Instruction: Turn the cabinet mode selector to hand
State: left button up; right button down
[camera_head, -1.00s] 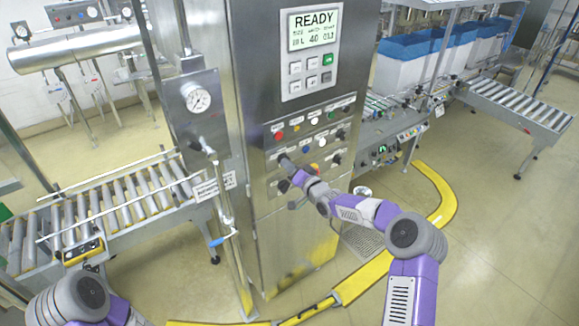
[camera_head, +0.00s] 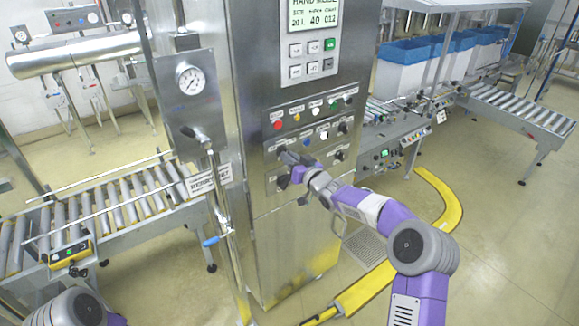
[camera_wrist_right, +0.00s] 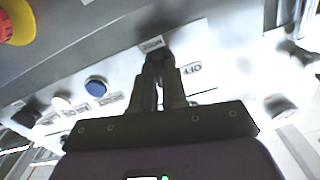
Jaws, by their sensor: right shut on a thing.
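The steel cabinet (camera_head: 285,225) stands in the middle of the head view. Its display (camera_head: 312,14) reads "HAND MODE" above rows of figures. My right gripper (camera_head: 289,164) is shut on the mode selector, a dark knob at the left of the lower control row. In the right wrist view the two fingers (camera_wrist_right: 160,72) close around the selector knob (camera_wrist_right: 156,50), which they mostly hide. An "OFF" label (camera_wrist_right: 191,69) shows upside down beside it. The knob's pointer angle cannot be made out. Only a piece of my left arm shows at the bottom left, without its gripper.
Coloured push-buttons, including a red one (camera_head: 277,125) and a blue one (camera_head: 306,140), sit close around. In the wrist view a red mushroom button on yellow (camera_wrist_right: 16,22) is near. A gauge panel (camera_head: 190,82) and roller conveyor (camera_head: 110,205) stand left.

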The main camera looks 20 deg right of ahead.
jog(key=shift+n+b, duration=0.7)
jog(key=shift+n, duration=0.4)
jog(key=c, duration=1.2)
grip_release()
jog(key=shift+o, duration=0.2)
jog(key=shift+s, duration=0.1)
jog(key=b+v, duration=0.1)
jog(key=v, duration=0.6)
jog(key=shift+s, duration=0.2)
jog(key=shift+d, duration=0.1)
